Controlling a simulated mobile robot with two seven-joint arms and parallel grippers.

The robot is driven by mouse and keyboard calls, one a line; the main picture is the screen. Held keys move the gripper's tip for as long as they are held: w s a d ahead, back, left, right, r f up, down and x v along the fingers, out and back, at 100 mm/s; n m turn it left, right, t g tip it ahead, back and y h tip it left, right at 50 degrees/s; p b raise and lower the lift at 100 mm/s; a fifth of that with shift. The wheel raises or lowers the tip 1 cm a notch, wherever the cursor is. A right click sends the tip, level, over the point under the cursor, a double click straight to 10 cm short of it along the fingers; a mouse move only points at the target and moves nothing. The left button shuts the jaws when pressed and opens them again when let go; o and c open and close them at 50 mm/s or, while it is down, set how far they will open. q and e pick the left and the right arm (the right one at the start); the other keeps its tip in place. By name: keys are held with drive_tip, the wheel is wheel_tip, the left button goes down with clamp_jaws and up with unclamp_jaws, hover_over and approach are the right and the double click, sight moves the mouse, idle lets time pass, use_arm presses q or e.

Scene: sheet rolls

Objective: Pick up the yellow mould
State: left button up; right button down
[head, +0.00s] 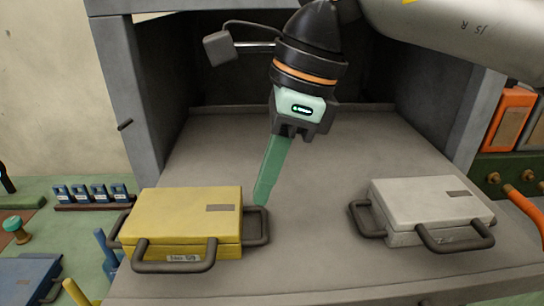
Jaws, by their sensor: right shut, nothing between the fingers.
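The yellow mould (180,213) is a flat box with dark bar handles on its sides and front. It sits at the front left of the grey shelf surface (310,195). My right gripper (264,198) comes down from the top with its green fingers closed together and empty. Its fingertips are just behind the mould's right handle (258,226); I cannot tell whether they touch it. My left gripper is not in view.
A white mould (430,205) with similar handles sits at the right of the surface. Grey posts (125,90) frame the opening. The middle between the moulds is clear.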

sight(229, 207)
drive_tip(key=shift+x, duration=2.35)
drive_tip(key=shift+a, duration=0.1)
drive_tip(key=a, duration=0.3)
drive_tip(key=shift+a, duration=0.1)
drive_tip(key=shift+r, duration=0.1)
